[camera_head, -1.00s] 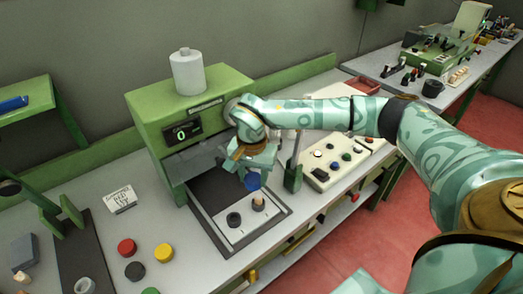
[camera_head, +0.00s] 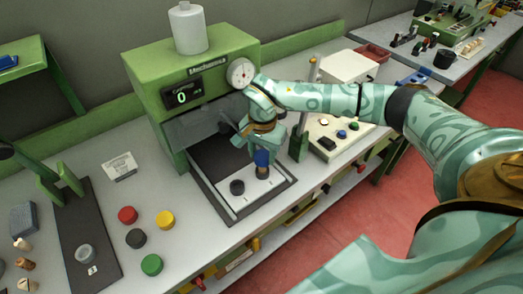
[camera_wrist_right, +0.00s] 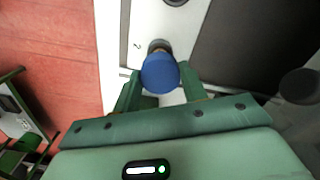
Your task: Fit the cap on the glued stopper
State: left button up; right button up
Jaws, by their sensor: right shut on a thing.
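My right gripper (camera_head: 262,150) is shut on a blue cap (camera_head: 262,158), which also shows between its fingers in the right wrist view (camera_wrist_right: 160,75). The cap is right over the glued stopper (camera_head: 262,172), which stands upright in a dark round holder on the white plate (camera_head: 247,201). The cap hides the stopper's top, so I cannot tell whether they touch or how far the cap is on. In the wrist view only the holder's edge (camera_wrist_right: 158,45) shows behind the cap. My left gripper is not in view.
A second dark round holder (camera_head: 237,187) is close by on the plate. The green press (camera_head: 150,90) stands behind, with a green post (camera_head: 298,145) to the right. Red (camera_head: 127,215), yellow (camera_head: 165,219), black (camera_head: 136,238) and green (camera_head: 152,264) caps lie on the bench at left.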

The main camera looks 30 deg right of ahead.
aim_at(262, 155)
jog(key=shift+f, duration=0.1)
dwell(0.8)
jog(key=shift+f, duration=1.25)
dwell(1.5)
jog(key=o, duration=1)
jog(key=shift+o, duration=0.2)
notch_tip(262, 155, up, 16)
jog(key=p, duration=0.2)
jog(key=shift+r, duration=0.15)
